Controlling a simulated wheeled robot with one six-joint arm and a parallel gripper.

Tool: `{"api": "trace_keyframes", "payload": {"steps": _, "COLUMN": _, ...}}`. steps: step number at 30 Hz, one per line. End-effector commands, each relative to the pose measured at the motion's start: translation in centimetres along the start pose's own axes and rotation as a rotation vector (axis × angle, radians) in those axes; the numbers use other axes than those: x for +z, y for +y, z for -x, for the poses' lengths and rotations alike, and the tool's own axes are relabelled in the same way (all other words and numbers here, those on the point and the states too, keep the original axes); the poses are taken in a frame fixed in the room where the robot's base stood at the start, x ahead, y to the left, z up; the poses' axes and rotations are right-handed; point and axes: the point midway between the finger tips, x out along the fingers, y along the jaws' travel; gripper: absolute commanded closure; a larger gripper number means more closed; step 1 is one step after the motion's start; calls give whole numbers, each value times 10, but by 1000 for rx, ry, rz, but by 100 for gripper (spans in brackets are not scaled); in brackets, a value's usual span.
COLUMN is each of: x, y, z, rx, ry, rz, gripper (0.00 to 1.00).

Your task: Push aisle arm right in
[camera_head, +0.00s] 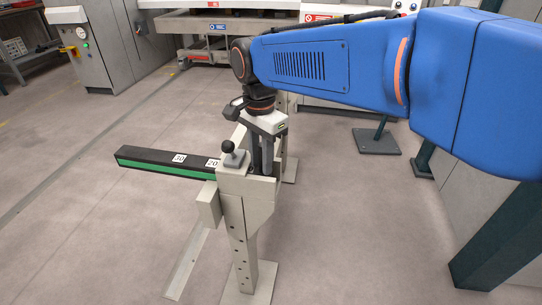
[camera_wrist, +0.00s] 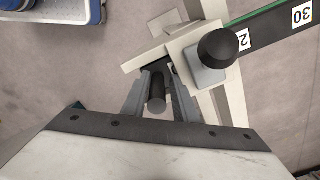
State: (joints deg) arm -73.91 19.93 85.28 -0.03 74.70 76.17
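The aisle arm is a black bar with a green side strip and number plates 30 and 20 (camera_head: 150,160); it reaches left from a beige post bracket (camera_head: 240,186). Its numbered end also shows in the wrist view (camera_wrist: 275,30). A black ball knob (camera_head: 228,146) stands on a grey block at the bracket, also seen in the wrist view (camera_wrist: 217,48). My gripper (camera_head: 262,172) points down just right of the knob, behind the bracket. In the wrist view its fingers (camera_wrist: 160,82) stand either side of a dark upright cylinder (camera_wrist: 156,92); whether they grip it is unclear.
The beige post (camera_head: 243,235) stands on a floor plate below the bracket. A grey cabinet (camera_head: 85,50) stands at the back left. A dark foot plate (camera_head: 377,140) lies on the floor at the right. The floor left of the bar is clear.

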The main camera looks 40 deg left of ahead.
Motion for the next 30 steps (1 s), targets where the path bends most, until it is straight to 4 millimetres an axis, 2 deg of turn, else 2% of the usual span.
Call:
{"api": "trace_keyframes", "payload": {"steps": 6, "x": 2, "y": -1, "z": -1, "rx": -1, "ry": -3, "rz": 2, "gripper": 64}}
{"api": "trace_keyframes", "payload": {"steps": 11, "x": -4, "y": 7, "z": -2, "rx": 0, "ry": -3, "rz": 0, "gripper": 64}}
{"api": "trace_keyframes", "payload": {"steps": 30, "x": -60, "y": 91, "z": 0, "rx": 1, "ry": -1, "rz": -2, "gripper": 64}}
